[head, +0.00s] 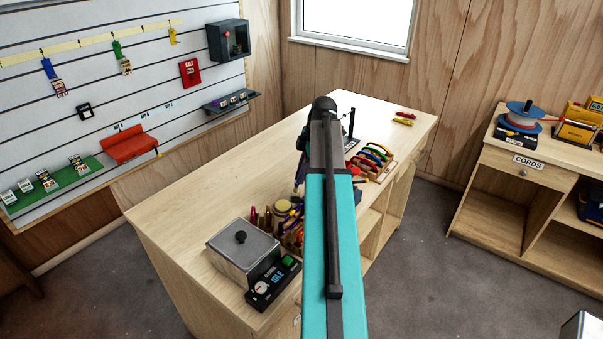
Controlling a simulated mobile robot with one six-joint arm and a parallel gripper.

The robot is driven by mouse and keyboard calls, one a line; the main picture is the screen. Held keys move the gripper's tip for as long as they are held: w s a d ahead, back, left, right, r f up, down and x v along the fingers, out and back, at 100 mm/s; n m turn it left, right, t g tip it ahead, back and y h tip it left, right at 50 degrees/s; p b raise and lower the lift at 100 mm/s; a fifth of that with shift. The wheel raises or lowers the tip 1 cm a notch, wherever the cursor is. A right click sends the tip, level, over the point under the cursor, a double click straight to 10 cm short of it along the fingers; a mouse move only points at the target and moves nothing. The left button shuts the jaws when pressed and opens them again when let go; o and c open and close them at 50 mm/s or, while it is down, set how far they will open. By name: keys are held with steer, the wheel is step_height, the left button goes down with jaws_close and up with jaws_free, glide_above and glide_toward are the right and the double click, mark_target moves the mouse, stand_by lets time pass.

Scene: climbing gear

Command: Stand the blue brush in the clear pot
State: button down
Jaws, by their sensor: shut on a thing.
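My teal arm runs up the middle of the head view and hides much of the bench behind it. My gripper (301,146) shows only in part, as a dark shape left of the arm's far end, above the bench. A thin, dark bluish thing (299,178) hangs below it, held in its jaws. It may be the blue brush, but it is too small and too covered to be sure. I cannot make out the clear pot; it may be behind my arm or among the clutter.
The wooden bench (185,205) has free room at its left and back. A metal box with a lid (242,245) and a control unit (272,283) stand at the front. Small coloured items (283,217) crowd beside my arm. Carabiners (373,158) lie on the right.

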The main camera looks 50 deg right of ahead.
steer(key=shift+f+b, duration=0.45)
steer(key=shift+f, duration=0.6)
stand_by(0.6)
steer(key=c, duration=1.6)
jaws_free()
steer(key=shift+c, duration=0.2)
steer(key=shift+r, duration=0.15)
steer(key=b+v, duration=0.3)
steer(key=v, duration=1)
steer(key=shift+r+b, duration=0.2)
steer(key=shift+b, duration=0.2)
steer(key=shift+s, duration=0.15)
